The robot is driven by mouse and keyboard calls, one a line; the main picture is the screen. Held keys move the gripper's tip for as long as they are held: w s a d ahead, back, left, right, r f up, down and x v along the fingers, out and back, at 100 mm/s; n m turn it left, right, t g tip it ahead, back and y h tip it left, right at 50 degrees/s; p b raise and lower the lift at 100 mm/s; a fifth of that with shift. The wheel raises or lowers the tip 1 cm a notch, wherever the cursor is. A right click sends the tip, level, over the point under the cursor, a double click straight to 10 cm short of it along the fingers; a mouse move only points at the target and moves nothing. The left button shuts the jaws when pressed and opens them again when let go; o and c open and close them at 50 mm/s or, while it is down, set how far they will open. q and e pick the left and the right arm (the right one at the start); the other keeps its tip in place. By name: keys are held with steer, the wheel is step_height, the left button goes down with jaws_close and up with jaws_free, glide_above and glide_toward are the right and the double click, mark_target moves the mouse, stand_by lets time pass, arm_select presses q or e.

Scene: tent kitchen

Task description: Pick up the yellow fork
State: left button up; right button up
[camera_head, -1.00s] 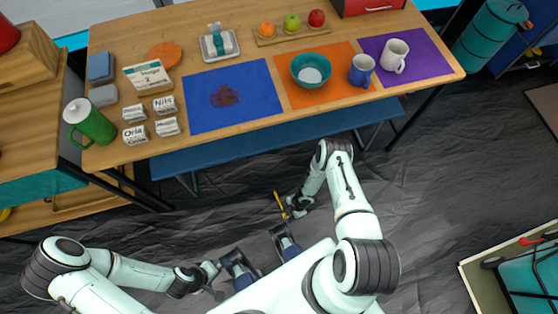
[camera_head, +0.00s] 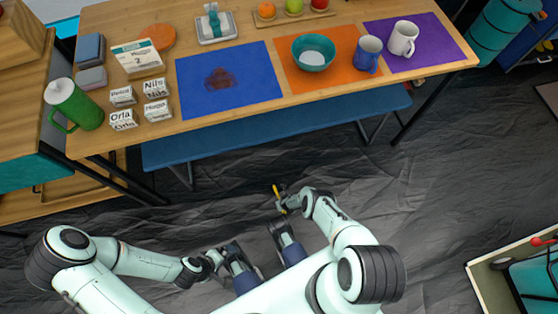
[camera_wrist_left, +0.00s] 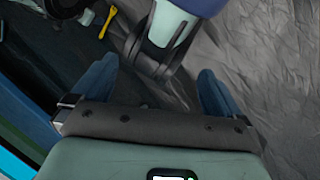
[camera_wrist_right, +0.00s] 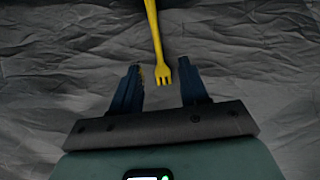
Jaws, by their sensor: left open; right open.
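The yellow fork (camera_head: 276,190) lies on the dark floor in front of the table, at the tip of my right gripper (camera_head: 282,204). In the right wrist view the fork (camera_wrist_right: 155,40) points its tines towards me. The tines (camera_wrist_right: 163,76) appear between the two blue fingers of my open right gripper (camera_wrist_right: 161,76), with no finger closed on them. I cannot tell the height gap. My left gripper (camera_wrist_left: 156,82) is open and empty, low at the left in the head view (camera_head: 214,262). The fork also shows at the top of the left wrist view (camera_wrist_left: 107,22).
The wooden table (camera_head: 300,92) stands ahead, with a blue bench (camera_head: 240,138) along its near side. It bears mats, a teal bowl (camera_head: 313,52), mugs and a green jug (camera_head: 73,104). A teal-filled crate (camera_head: 480,290) stands at the right. The dark floor between is mostly clear.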

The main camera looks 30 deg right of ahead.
steer(key=b+x, duration=0.2)
steer(key=x, duration=0.2)
steer(key=shift+b, duration=0.4)
arm_select(q)
steer(key=w+a+f+t+y+b, duration=0.1)
steer(key=w+a+f+t+b, duration=0.25)
steer(key=w+f, duration=0.45)
arm_select(e)
steer(key=f, duration=0.1)
steer(key=w, duration=0.1)
steer(key=f, duration=0.1)
steer(key=shift+w+a+f+p, duration=0.15)
steer(key=shift+w+f+p, duration=0.1)
steer(key=shift+f+p, duration=0.15)
steer(key=shift+w+f+b, duration=0.25)
steer(key=shift+f+b, duration=0.45)
steer(key=shift+b, duration=0.05)
steer(key=shift+w+f, duration=0.1)
arm_select(q)
steer(key=shift+s+a+f+n+g+y, duration=0.15)
steer(key=shift+s+a+f+n+g, duration=0.1)
steer(key=shift+s+a+f+g, duration=0.35)
steer(key=shift+s+a+f+n+g+y, duration=0.15)
steer(key=shift+s+a+f+n+g, duration=0.15)
steer(key=shift+s+f, duration=0.35)
arm_select(e)
jaws_close()
